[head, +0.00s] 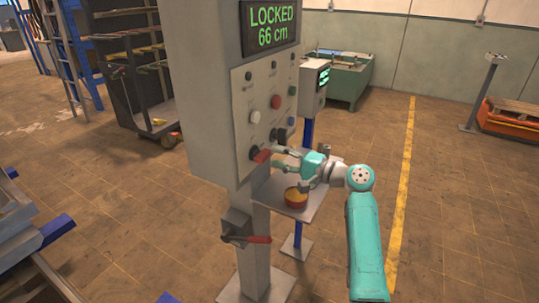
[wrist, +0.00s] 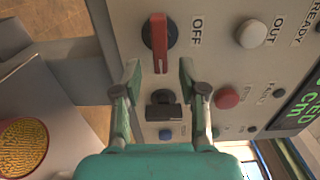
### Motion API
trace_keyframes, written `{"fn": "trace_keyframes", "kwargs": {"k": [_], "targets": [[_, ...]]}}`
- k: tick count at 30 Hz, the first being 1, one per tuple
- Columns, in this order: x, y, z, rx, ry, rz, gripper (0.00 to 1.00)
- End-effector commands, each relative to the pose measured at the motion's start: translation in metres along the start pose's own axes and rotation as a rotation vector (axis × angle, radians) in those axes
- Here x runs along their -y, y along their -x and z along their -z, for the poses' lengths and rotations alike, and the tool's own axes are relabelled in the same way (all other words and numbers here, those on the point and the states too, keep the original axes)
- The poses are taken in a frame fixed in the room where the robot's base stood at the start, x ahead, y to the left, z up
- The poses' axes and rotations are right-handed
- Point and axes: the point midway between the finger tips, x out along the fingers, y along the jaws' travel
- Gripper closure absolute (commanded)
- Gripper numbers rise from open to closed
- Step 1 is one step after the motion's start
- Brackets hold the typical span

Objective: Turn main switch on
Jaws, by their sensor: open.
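The main switch is a red rotary handle on a dark round base, on the grey panel of the control cabinet. In the wrist view the red handle (wrist: 160,48) is beside the label OFF (wrist: 196,31). It also shows low on the panel in the head view (head: 261,156). My gripper (wrist: 159,74) is open and faces the panel, with one finger on each side of the handle's near end. I cannot tell whether either finger touches it. In the head view my gripper (head: 277,152) is close to the panel's lower part.
A black knob (wrist: 164,110) is between my fingers' lower parts in the wrist view. A white button (wrist: 251,34) and a red button (wrist: 227,98) are nearby. The display (head: 270,25) reads LOCKED 66 cm.

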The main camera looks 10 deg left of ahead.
Motion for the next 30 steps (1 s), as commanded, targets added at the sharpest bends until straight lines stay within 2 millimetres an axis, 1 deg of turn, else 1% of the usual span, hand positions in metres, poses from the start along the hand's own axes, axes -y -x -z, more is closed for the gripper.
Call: {"fn": "trace_keyframes", "kwargs": {"k": [1,6,9,12,17,26,28,30], "targets": [[-0.001,0.012,0.001,-0.003,0.0,0.0,0.58],[-0.001,0.044,0.001,-0.004,-0.001,-0.001,0.58],[0.0,0.059,0.001,-0.003,0.0,0.0,0.58],[-0.001,0.069,0.001,-0.001,0.0,0.0,0.58],[-0.001,0.077,0.0,-0.001,0.0,0.0,0.58],[-0.001,0.078,0.0,-0.001,0.0,-0.001,0.58],[-0.005,0.078,0.0,-0.007,-0.002,-0.003,0.58],[-0.018,0.08,-0.002,-0.026,-0.003,-0.011,0.58]]}}
